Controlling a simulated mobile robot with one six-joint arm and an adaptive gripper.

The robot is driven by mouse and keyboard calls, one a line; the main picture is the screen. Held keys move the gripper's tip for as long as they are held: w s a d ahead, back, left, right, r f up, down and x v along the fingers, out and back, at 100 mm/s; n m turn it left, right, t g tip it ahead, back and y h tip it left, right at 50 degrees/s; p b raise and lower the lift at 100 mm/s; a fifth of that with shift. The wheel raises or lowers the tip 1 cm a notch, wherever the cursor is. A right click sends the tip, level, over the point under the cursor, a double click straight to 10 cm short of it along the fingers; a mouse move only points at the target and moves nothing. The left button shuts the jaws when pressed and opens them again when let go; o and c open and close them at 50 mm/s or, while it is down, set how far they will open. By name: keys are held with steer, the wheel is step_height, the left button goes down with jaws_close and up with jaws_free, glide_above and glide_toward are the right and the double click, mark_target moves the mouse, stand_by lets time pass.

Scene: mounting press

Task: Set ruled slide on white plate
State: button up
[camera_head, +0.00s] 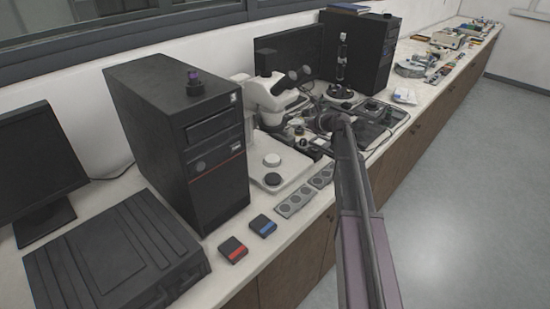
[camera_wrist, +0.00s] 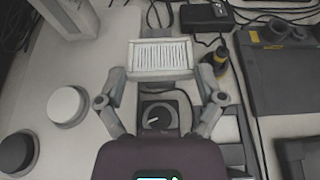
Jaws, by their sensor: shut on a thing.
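In the wrist view, my gripper (camera_wrist: 160,76) is shut on the ruled slide (camera_wrist: 160,58), a pale block with dark parallel lines, held between the fingertips above the bench. In the head view, my gripper (camera_head: 326,122) is beside the microscope, and the slide cannot be made out. A white round plate (camera_wrist: 67,105) lies on the pale microscope base to the left of my gripper, apart from the slide. In the head view, a white disc (camera_head: 271,159) shows on the microscope base (camera_head: 290,179).
A black disc (camera_wrist: 17,152) lies near the white plate. The white microscope (camera_head: 268,95) stands beside a black computer tower (camera_head: 180,130). A dial box (camera_wrist: 159,116) and a yellow-black tool (camera_wrist: 217,60) sit under or beside my gripper. Cables crowd the right.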

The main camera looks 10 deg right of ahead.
glide_above(278, 161)
step_height(278, 161, down, 2)
steer(key=shift+f+b, duration=0.1)
steer(key=shift+b, duration=1)
steer(key=shift+f+b, duration=0.45)
steer(key=shift+b, duration=0.05)
step_height(278, 161, down, 4)
steer(key=b, duration=0.3)
steer(key=shift+r, duration=0.25)
steer(key=shift+s+a+f+b, duration=0.1)
steer(key=shift+s+f+b, duration=0.1)
steer(key=shift+b, duration=0.25)
steer(key=shift+f, duration=0.2)
steer(key=o, duration=0.8)
steer(key=shift+r, duration=0.1)
